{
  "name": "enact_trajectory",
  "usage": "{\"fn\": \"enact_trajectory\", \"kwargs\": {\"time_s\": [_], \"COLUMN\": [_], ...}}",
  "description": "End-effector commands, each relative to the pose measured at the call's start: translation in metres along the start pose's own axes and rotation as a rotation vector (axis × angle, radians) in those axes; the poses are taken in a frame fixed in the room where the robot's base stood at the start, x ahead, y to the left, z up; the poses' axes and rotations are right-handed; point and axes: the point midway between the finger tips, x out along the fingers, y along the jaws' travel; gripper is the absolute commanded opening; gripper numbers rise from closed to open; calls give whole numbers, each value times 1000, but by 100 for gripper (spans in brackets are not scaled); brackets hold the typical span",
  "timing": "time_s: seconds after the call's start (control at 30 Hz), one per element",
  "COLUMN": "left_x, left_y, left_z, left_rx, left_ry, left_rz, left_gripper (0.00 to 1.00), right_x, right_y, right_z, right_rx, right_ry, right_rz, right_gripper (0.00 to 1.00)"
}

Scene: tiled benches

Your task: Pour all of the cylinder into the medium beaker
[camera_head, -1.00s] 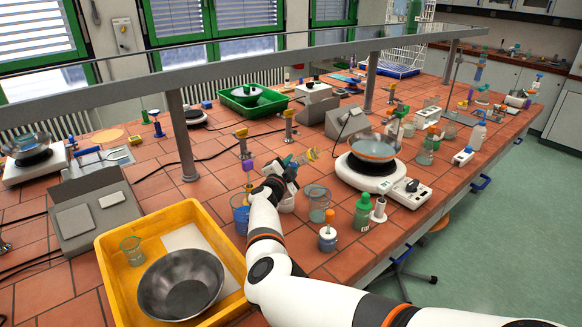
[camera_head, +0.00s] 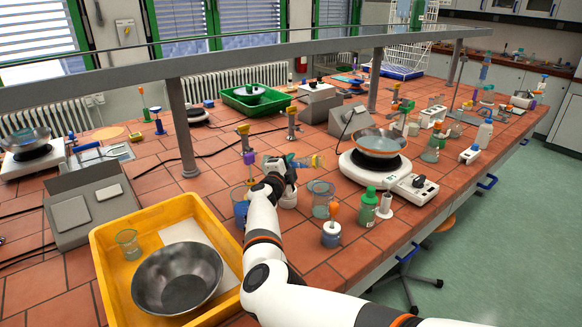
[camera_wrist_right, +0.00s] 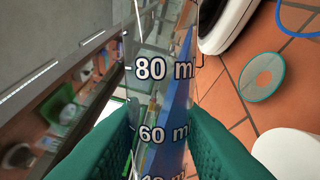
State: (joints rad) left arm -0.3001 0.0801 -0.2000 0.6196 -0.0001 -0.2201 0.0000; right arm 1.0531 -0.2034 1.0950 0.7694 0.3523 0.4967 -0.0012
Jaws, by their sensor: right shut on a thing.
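My right gripper (camera_head: 285,165) is shut on a clear graduated cylinder (camera_head: 302,161), held tipped nearly level above the bench. In the right wrist view the green fingers (camera_wrist_right: 165,145) clasp the cylinder (camera_wrist_right: 150,100), with 80 and 60 ml marks and blue liquid (camera_wrist_right: 175,110) slanting inside. A clear beaker (camera_head: 321,200) stands on the tiles just right of and below the gripper. Another beaker with blue content (camera_head: 240,207) stands to the left. Which is the medium one I cannot tell. A round teal rim (camera_wrist_right: 262,77) shows below the cylinder. My left gripper is not in view.
A yellow tray (camera_head: 108,272) holds a small beaker (camera_head: 128,243) and a dark metal bowl (camera_head: 178,278). A green-capped bottle (camera_head: 367,209) and an orange-topped jar (camera_head: 331,235) stand near the front edge. A hotplate (camera_head: 372,176) with a bowl stands right.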

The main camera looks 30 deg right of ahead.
Motion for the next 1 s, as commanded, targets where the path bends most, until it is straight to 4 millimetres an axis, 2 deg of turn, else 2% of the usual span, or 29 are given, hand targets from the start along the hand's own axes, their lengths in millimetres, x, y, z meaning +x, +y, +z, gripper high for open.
{"fn": "enact_trajectory", "kwargs": {"time_s": [0.03, 0.1, 0.5, 0.73, 1.0], "left_x": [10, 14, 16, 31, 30], "left_y": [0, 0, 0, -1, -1], "left_z": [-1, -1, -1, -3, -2], "left_rx": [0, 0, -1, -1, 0], "left_ry": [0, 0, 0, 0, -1], "left_rz": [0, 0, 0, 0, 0], "left_gripper": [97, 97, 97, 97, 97], "right_x": [0, 0, 0, 1, 0], "right_y": [-6, -6, -6, -10, -7], "right_z": [-2, -3, -2, 0, 0], "right_rx": [32, 65, 106, 292, 322], "right_ry": [-1, -1, -2, -3, -1], "right_rz": [2, 3, 2, 3, 3], "right_gripper": [0, 0, 0, 0, 0]}}
